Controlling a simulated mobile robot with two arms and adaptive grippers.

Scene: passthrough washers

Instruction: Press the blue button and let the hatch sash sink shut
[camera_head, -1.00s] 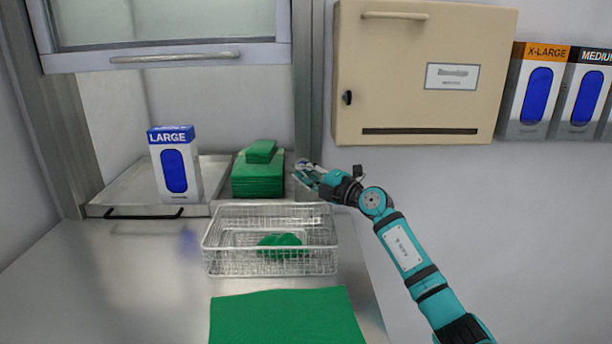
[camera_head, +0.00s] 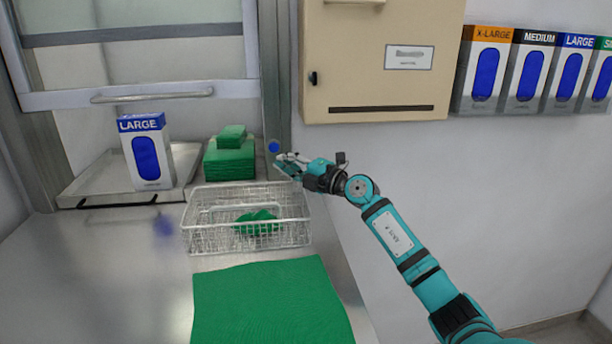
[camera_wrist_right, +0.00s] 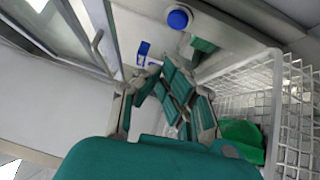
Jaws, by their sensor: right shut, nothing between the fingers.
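The hatch sash (camera_head: 140,92), a pale frame with glass panes and a bar handle, hangs partway down at the upper left. An open gap shows below it. The blue button (camera_head: 274,147) is a round disc on the metal post right of the hatch; it also shows in the right wrist view (camera_wrist_right: 179,18). My right gripper (camera_head: 280,164) is shut and empty, just below and right of the button in the head view. The button's face is uncovered, with the fingers apart from it in the wrist view. My left gripper is not in view.
A LARGE glove box (camera_head: 146,160) and stacked green cloths (camera_head: 229,160) stand in or near the hatch opening. A wire basket (camera_head: 245,238) and green mat (camera_head: 268,305) are on the steel counter (camera_head: 100,285). A beige cabinet (camera_head: 375,60) hangs above my right arm.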

